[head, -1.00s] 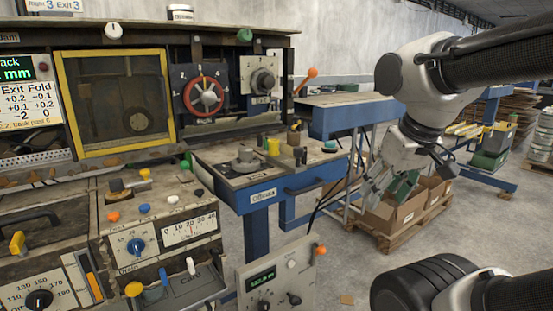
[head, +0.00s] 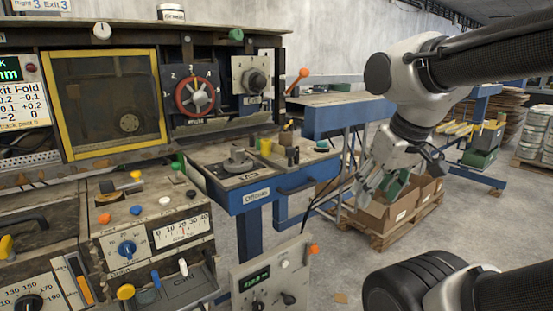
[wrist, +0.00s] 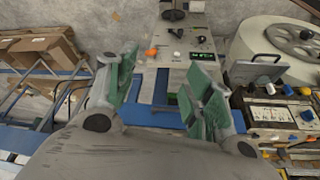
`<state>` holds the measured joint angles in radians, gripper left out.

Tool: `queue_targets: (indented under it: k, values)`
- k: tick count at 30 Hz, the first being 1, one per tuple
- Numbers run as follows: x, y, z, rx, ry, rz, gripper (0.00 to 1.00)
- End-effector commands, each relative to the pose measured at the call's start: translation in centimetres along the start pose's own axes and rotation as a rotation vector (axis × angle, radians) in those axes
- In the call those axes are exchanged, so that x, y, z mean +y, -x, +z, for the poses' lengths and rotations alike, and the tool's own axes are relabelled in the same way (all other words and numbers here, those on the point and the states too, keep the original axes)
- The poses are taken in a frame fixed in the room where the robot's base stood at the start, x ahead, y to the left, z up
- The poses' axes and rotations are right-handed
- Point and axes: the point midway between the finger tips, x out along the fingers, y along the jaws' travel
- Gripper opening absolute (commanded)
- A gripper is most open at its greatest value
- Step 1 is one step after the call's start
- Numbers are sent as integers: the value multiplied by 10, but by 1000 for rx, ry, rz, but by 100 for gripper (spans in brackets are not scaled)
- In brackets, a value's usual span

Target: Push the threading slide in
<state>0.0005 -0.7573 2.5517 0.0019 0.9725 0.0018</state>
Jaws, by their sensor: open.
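I cannot tell which part is the threading slide; no label in view marks it. The laminating machine fills the left of the head view, with a yellow-framed window (head: 103,105), a red handwheel (head: 194,92) and a panel of coloured knobs (head: 127,249). My gripper (head: 368,190) hangs to the right of the machine, apart from it, above the floor and in front of cardboard boxes. In the wrist view my gripper (wrist: 162,72) has its green-padded fingers spread, with nothing held between them. Beyond them is a grey control panel (wrist: 199,48).
A blue side table with a drawer (head: 295,181) juts out beside the machine. A standing control box (head: 268,285) is in front of it. Cardboard boxes (head: 384,217) sit on a pallet at the right. Bare floor (head: 360,258) lies between them.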

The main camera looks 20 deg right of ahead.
Motion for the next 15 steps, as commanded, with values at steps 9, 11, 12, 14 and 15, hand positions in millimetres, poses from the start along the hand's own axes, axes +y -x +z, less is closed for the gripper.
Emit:
queue_targets:
  k: [9, 11, 12, 14, 15]
  values:
    - [-12, 17, -37, -59, -67, -14, 44]
    - [-22, 26, -62, -104, -118, -18, 44]
    - [-31, 33, -81, -138, -157, -17, 44]
    - [-46, 41, -109, -190, -219, -9, 44]
    - [-56, 45, -127, -221, -258, 0, 44]
